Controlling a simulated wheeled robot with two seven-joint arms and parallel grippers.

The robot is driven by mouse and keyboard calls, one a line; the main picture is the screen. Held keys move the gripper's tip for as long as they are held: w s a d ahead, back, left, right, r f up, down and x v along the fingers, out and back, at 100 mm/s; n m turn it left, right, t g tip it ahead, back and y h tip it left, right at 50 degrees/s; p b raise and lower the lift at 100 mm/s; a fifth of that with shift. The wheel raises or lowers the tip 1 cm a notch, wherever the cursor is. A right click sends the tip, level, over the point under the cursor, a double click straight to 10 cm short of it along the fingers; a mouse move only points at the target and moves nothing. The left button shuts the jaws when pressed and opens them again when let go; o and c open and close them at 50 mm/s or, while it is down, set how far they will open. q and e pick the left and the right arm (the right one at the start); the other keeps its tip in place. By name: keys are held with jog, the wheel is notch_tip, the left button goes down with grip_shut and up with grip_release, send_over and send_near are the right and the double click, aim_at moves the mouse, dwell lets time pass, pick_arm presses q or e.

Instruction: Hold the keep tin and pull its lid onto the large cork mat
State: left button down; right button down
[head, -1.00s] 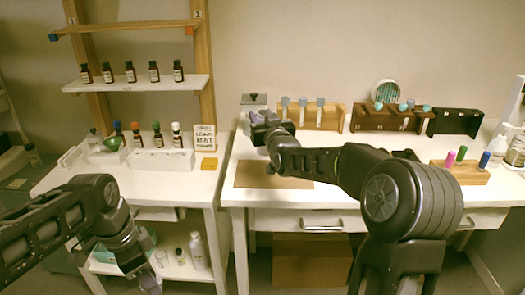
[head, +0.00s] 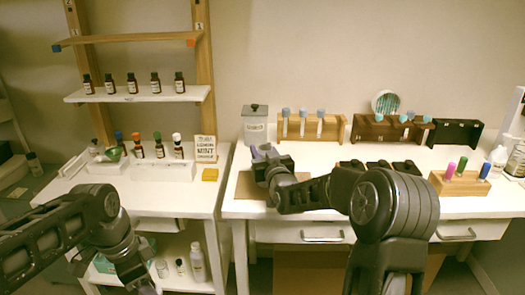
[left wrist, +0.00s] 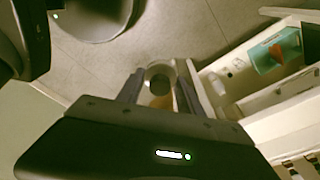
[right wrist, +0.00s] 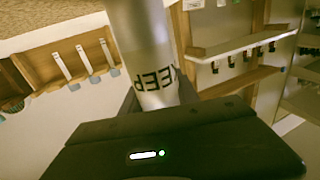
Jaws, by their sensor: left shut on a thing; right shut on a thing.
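The keep tin (right wrist: 150,55) is a silvery cylinder with dark KEEP lettering, upside down in the right wrist view. My right gripper (head: 268,160) is shut on it near the cork mat; only a small lilac-grey part shows in the head view. Its end by the gripper body is hidden. The large cork mat (head: 245,190) is a brown sheet at the right table's left front, partly covered by my right arm. I cannot tell whether this is the lid.
A grey canister (head: 255,128) with a dark knobbed lid stands behind the mat. Racks with blue-capped tubes (head: 303,125) line the back. A wooden block (head: 458,183) with coloured caps stands at the right. The left table (head: 100,200) has a white edge near my left arm.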

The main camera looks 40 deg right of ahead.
pick_arm(q)
jog(key=shift+f, duration=0.1)
jog(key=shift+f, duration=0.2)
pick_arm(e)
jog(key=shift+f, duration=0.15)
pick_arm(q)
jog(key=shift+r, duration=0.1)
pick_arm(e)
jog(key=c, duration=0.9)
grip_release()
pick_arm(q)
jog(key=shift+r, duration=0.1)
jog(key=shift+r, duration=0.15)
jog(key=shift+f, duration=0.2)
pick_arm(e)
jog(key=shift+s+a, duration=0.1)
jog(key=shift+s, duration=0.25)
pick_arm(q)
jog(key=shift+f+b, duration=0.9)
jog(key=shift+b, duration=0.15)
pick_arm(e)
jog(key=v, duration=1.1)
jog(key=shift+s, duration=0.1)
